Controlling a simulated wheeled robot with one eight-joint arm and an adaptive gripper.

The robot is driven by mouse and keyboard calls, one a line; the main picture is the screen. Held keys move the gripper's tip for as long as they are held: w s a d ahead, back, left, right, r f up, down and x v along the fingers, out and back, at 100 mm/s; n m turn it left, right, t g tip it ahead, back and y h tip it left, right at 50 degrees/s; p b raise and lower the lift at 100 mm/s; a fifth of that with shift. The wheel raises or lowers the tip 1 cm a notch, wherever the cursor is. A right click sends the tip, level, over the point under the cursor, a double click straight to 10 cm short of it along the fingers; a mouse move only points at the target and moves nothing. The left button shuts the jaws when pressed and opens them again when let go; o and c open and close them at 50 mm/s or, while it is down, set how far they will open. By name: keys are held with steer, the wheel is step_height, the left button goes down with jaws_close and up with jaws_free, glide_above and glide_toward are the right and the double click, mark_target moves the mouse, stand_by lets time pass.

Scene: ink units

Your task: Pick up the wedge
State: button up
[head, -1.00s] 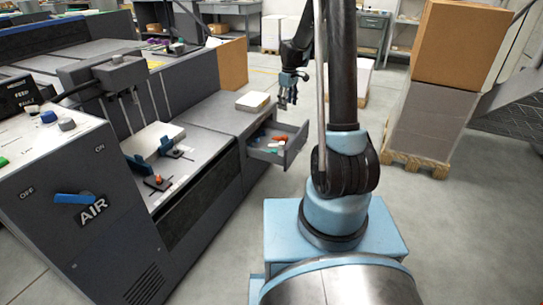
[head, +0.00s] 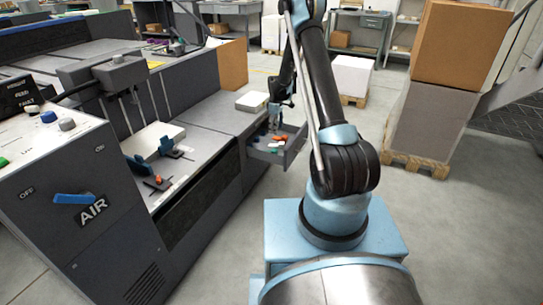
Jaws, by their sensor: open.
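An open drawer (head: 292,152) juts from the grey machine and holds several small items. An orange piece (head: 281,138), a green piece (head: 267,141) and a whitish piece show inside it. They are too small for me to tell which is the wedge. My gripper (head: 274,124) is open and points down over the back left part of the drawer, close above the items. Whether its fingertips touch anything is too small to tell. The gripper and the drawer's front wall hide part of the contents.
A pale stack (head: 253,101) lies on the machine top just left of my gripper. A brown board (head: 232,63) stands behind it. The control console (head: 70,200) fills the left. Stacked boxes (head: 428,115) stand on a pallet at right.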

glide_above(275, 150)
step_height(275, 150, down, 10)
steer(key=shift+d+f, duration=0.1)
steer(key=shift+d, duration=0.05)
steer(key=shift+s+f, duration=0.15)
steer(key=shift+f, duration=2.95)
steer(key=c, duration=1.2)
